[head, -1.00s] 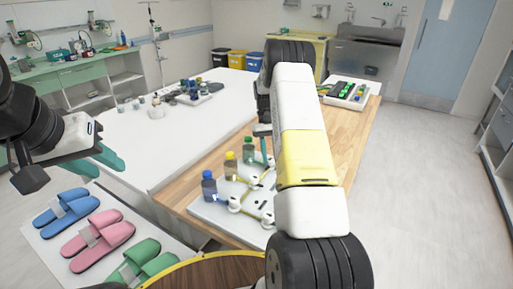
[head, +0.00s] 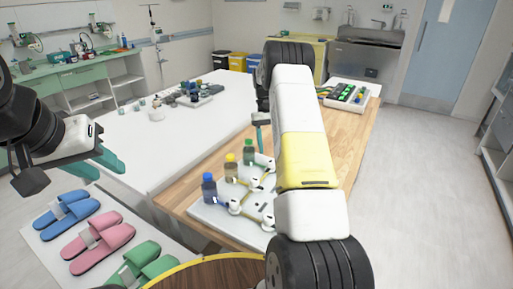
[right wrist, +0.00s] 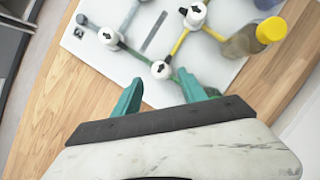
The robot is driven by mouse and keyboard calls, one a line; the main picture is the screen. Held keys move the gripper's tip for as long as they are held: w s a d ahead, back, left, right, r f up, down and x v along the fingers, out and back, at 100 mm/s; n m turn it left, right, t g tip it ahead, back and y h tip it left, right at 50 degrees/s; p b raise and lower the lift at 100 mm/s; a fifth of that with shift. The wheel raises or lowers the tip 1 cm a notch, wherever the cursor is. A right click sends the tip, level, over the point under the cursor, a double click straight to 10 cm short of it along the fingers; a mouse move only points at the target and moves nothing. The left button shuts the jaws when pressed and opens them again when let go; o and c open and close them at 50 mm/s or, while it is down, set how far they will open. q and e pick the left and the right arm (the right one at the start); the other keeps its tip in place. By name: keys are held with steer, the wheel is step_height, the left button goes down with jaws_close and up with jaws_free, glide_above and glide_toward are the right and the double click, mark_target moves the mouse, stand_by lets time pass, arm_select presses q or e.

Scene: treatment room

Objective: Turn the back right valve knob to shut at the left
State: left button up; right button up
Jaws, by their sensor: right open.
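The white valve board (head: 203,211) lies on the wooden table, partly hidden by my right arm. In the right wrist view, white knobs with black arrows show on it: one (right wrist: 108,36) at the left, one (right wrist: 161,69) nearest my gripper and one (right wrist: 194,15) further up. My left gripper (head: 93,165) is open and empty above the slippers.
Blue (head: 209,188), yellow (head: 231,168) and green-capped (head: 249,152) bottles stand along the board's left side. A white table (head: 130,165) adjoins at the left. Slippers (head: 100,240) lie at front left. A tray (head: 347,104) with green items stands at the table's far end.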

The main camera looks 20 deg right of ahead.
steer(key=v, duration=0.3)
steer(key=s+a+r+t, duration=0.35)
steer(key=s+r, duration=0.25)
steer(key=r, duration=0.4)
steer(key=s+a+r+t, duration=0.2)
steer(key=s+a+r, duration=0.25)
steer(key=r, duration=0.45)
steer(key=s+a+t+y, duration=0.1)
steer(key=s+a+t, duration=0.1)
steer(key=s, duration=0.8)
steer(key=s+a+n+t+y, duration=0.1)
steer(key=s+a+t, duration=0.2)
steer(key=s, duration=0.8)
steer(key=a+r, duration=0.1)
steer(key=a, duration=0.1)
steer(key=shift+s+a, duration=0.25)
steer(key=shift+a, duration=0.05)
